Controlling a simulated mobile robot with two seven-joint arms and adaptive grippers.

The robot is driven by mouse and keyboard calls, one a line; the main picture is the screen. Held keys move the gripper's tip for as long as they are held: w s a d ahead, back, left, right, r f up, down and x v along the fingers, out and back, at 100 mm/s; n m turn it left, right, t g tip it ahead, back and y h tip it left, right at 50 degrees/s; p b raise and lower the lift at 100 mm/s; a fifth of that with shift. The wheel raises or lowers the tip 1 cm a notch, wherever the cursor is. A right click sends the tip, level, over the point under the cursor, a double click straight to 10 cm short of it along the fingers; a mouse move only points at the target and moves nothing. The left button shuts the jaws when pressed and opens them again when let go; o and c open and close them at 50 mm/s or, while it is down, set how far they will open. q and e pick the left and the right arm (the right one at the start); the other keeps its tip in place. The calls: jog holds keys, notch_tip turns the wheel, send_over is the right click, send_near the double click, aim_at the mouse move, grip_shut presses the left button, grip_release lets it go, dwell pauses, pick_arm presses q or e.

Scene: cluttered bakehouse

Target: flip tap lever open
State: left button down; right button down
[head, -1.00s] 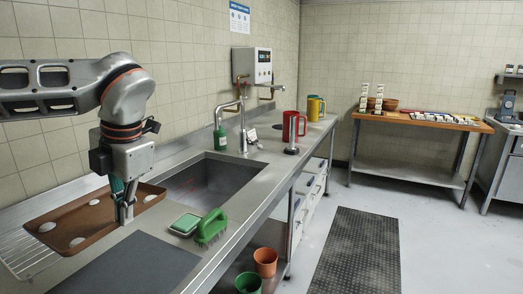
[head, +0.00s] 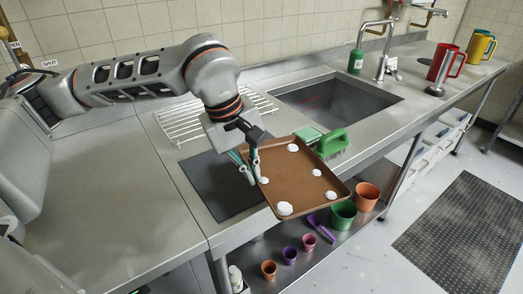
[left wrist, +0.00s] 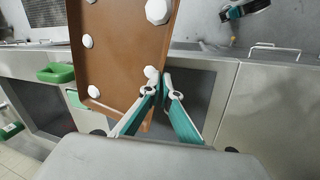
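At the far left edge of the head view, a yellow knob (head: 4,33) and a brass pipe show near two small wall labels, one reading SHUT (head: 50,63), the other cut off. The lever's setting is unclear there. My left gripper (head: 251,172) is far to the right of it. It is shut on the edge of a brown tray (head: 312,182) with several white lumps; the tray and fingers also show in the left wrist view (left wrist: 115,50). A teal-fingered gripper, apparently my right (left wrist: 240,10), shows at the top of that view, its fingers unclear.
A sink (head: 335,100) with a swan-neck tap (head: 381,50) lies behind the tray. A green brush (head: 331,144) is close to the tray's far edge. A wire rack (head: 205,118) and dark mat (head: 215,185) are on the counter. Its left part (head: 110,215) is clear.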

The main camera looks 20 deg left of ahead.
pick_arm(q)
jog(key=s+m, duration=0.1)
jog(key=m, duration=0.1)
jog(key=s+a+f+m+g, duration=0.1)
jog(key=m, duration=0.1)
jog(key=s+f+m+h, duration=0.1)
jog(key=m, duration=0.1)
jog(key=shift+a+f+m, duration=0.25)
jog(key=shift+a+m, duration=0.05)
jog(key=m, duration=0.1)
jog(key=s+a+m+g, duration=0.1)
jog(key=m, duration=0.1)
jog(key=shift+s+f, duration=0.15)
jog(key=shift+f, duration=0.2)
